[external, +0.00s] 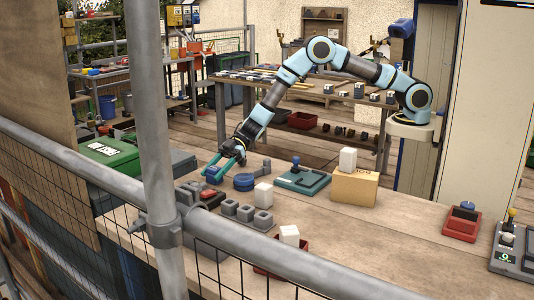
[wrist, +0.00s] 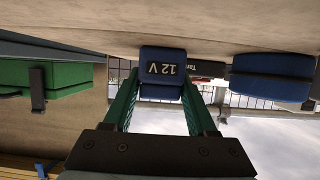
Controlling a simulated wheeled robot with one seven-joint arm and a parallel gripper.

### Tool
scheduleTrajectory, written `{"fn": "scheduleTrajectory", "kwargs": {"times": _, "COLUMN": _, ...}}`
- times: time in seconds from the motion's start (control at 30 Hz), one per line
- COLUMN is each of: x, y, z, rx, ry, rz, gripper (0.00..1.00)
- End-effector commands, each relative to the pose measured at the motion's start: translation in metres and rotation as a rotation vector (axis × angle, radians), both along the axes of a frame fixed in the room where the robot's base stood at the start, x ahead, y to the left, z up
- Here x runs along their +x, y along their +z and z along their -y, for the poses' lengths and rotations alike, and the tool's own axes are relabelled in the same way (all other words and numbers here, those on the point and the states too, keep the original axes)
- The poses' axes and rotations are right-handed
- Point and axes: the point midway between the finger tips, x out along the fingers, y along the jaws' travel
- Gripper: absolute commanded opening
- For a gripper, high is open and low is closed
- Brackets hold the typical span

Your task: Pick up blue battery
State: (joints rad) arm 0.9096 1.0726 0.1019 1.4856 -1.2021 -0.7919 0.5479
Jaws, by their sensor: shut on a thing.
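The blue battery (wrist: 162,68), marked "12 V", sits between the two green fingers of my gripper (wrist: 160,92) in the wrist view. My gripper is shut on it. In the external view the gripper (external: 219,170) points down at the left part of the workbench, with the blue battery (external: 213,171) at its fingertips. The fingers hide part of the battery there. I cannot tell whether it touches the bench top or hangs just above it.
A round blue object (external: 244,182) lies right beside the battery. Grey blocks (external: 246,213), a green tray with a joystick (external: 302,180) and a cardboard box (external: 354,187) stand on the workbench (external: 390,240). Metal railing pipes (external: 153,120) cross the foreground. The bench's front right is mostly clear.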

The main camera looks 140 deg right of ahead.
Motion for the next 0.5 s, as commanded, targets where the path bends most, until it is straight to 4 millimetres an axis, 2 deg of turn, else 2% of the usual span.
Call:
{"fn": "scheduleTrajectory", "kwargs": {"times": 0.03, "x": -0.0001, "y": 0.0, "z": 0.0, "rx": 0.0, "ry": 0.0, "rz": 0.0, "gripper": 0.24}}
{"fn": "scheduleTrajectory", "kwargs": {"times": 0.23, "x": -0.0001, "y": 0.0, "z": 0.0, "rx": 0.0, "ry": 0.0, "rz": 0.0, "gripper": 0.01}}
{"fn": "scheduleTrajectory", "kwargs": {"times": 0.5, "x": 0.0002, "y": 0.0008, "z": 0.0001, "rx": -0.001, "ry": 0.0, "rz": 0.001, "gripper": 0.0}}
